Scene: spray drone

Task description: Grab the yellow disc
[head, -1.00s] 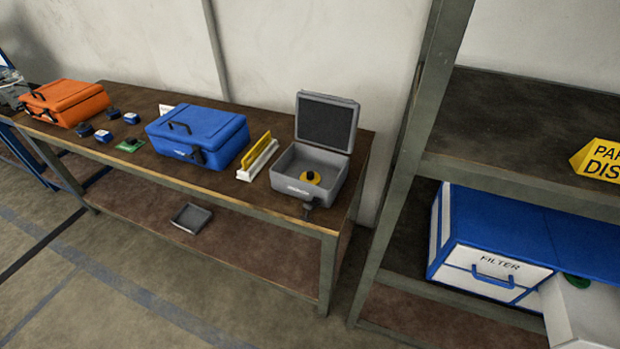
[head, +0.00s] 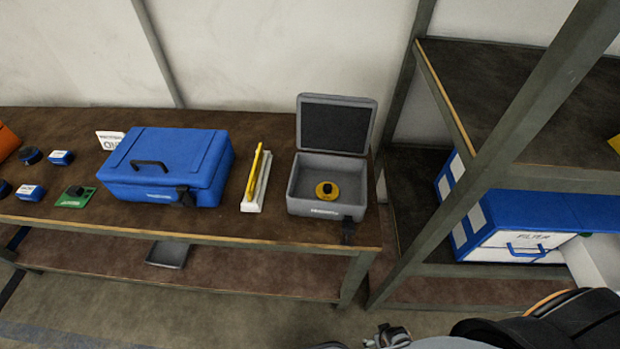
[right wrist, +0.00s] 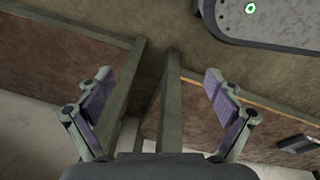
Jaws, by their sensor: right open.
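The yellow disc (head: 327,195) has a black knob in its centre and lies flat inside the open grey case (head: 300,209). The case stands near the right end of the workbench, its lid raised against the back. My right gripper (head: 388,337) shows at the bottom edge of the head view, low in front of the bench and well away from the disc. In the right wrist view my right gripper (right wrist: 158,80) is open with nothing between its fingers; the disc is not in that view. My left gripper is not in view.
The floor before the bench is clear.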

